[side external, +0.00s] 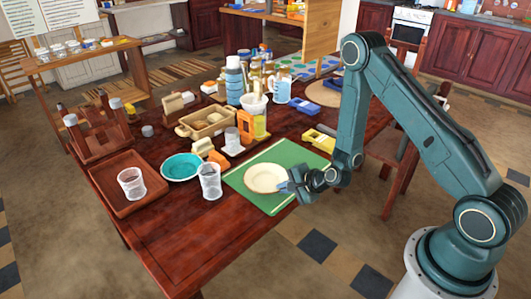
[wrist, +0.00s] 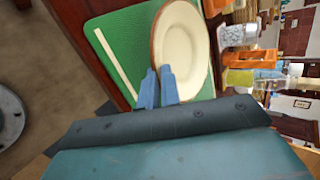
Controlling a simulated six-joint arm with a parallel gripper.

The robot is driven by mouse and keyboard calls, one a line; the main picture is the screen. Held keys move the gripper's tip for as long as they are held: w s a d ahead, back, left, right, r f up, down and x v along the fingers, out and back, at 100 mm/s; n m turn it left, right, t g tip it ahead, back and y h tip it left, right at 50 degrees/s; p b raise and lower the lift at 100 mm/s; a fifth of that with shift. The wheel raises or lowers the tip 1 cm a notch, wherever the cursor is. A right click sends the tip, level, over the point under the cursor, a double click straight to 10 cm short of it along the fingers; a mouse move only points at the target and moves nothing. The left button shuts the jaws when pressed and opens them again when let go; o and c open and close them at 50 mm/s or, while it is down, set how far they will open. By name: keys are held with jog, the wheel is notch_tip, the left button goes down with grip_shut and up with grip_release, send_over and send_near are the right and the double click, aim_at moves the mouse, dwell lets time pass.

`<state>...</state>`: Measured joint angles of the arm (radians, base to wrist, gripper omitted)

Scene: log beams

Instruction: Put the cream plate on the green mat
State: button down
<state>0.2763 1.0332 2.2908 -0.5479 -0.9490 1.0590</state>
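The cream plate (side external: 266,178), round with a brown rim, is over the green mat (side external: 243,188), with its face up. I cannot tell whether it rests on the mat or is held just above it. My gripper (side external: 287,187) is at the plate's near right edge. In the wrist view, the blue fingertips (wrist: 159,85) are close together with the rim of the plate (wrist: 183,45) between them. The mat (wrist: 115,60) shows beside and below the plate there, with its pale stripe uncovered. Part of the mat is hidden under the plate.
A clear cup (side external: 210,181) and a teal bowl (side external: 182,166) stand left of the mat. A wooden tray (side external: 115,170) holds another cup (side external: 131,183). Bottles, a basket (side external: 205,121) and yellow blocks crowd behind. The table's front left is clear.

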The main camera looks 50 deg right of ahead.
jog(key=shift+f, duration=0.4)
jog(key=c, duration=1.9)
grip_release()
jog(key=v, duration=0.7)
jog(key=shift+s+r, duration=0.2)
